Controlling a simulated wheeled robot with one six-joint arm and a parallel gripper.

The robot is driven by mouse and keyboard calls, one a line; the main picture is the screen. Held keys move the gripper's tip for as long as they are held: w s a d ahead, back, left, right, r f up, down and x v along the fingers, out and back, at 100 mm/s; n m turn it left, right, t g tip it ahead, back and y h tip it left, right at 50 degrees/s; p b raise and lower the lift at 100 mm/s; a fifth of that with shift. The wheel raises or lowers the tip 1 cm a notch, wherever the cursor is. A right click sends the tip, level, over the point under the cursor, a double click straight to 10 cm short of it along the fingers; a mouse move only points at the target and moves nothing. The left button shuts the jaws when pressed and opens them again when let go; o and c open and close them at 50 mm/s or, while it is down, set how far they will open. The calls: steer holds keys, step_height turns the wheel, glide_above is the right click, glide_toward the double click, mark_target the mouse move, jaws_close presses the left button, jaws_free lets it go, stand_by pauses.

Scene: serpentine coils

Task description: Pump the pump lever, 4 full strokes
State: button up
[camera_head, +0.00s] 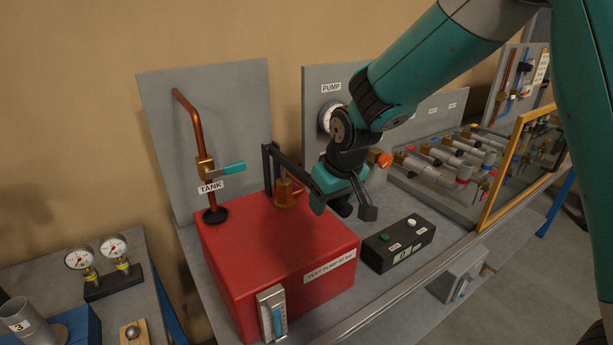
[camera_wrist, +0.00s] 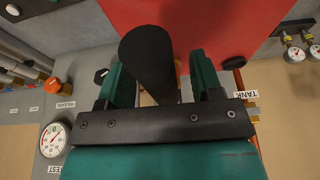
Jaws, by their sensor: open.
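The pump lever (camera_head: 294,164) is a black bar on a dark upright at the back of the red pump tank (camera_head: 265,245). It slopes down to the right toward my gripper (camera_head: 345,208), which hides its far end. In the wrist view, the thick black lever grip (camera_wrist: 148,58) lies between the two teal fingers of my gripper (camera_wrist: 162,80). The fingers stand apart, with a clear gap on the grip's right side. The grip is close to the left finger; I cannot tell whether they touch. A brass pump fitting (camera_head: 287,193) stands under the lever.
A copper pipe with a teal-handled valve (camera_head: 233,168) rises behind the tank. A black button box (camera_head: 398,243) sits right of the tank, below my gripper. A round gauge (camera_wrist: 53,139) and an orange release knob (camera_wrist: 54,85) are close by. A yellow-framed panel (camera_head: 500,172) stands right.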

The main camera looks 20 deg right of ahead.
steer(key=c, duration=1)
steer(key=shift+o, duration=0.2)
steer(key=shift+g+h, duration=0.3)
steer(key=shift+g, duration=0.6)
steer(key=r+p, duration=0.1)
steer(key=p, duration=0.2)
steer(key=r+p, duration=0.4)
steer(key=p, duration=0.1)
steer(key=shift+w+r+p, duration=0.2)
steer(key=shift+w+p, duration=0.1)
steer(key=r+p, duration=0.1)
steer(key=p, duration=0.1)
steer(key=w+r+g+p, duration=0.1)
steer(key=r, duration=0.1)
steer(key=shift+a+r+p, duration=0.1)
steer(key=shift+a+p, duration=0.1)
steer(key=shift+p, duration=0.15)
steer(key=shift+w+r+g+h+b, duration=0.15)
steer(key=shift+r+g+h+b, duration=0.15)
steer(key=shift+g+b, duration=0.15)
steer(key=r, duration=0.1)
steer(key=w+r+g, duration=0.1)
steer(key=r, duration=0.1)
steer(key=w+r+g, duration=0.1)
steer(key=r, duration=0.1)
steer(key=shift+a+r+h, duration=0.1)
steer(key=shift+a+h, duration=0.3)
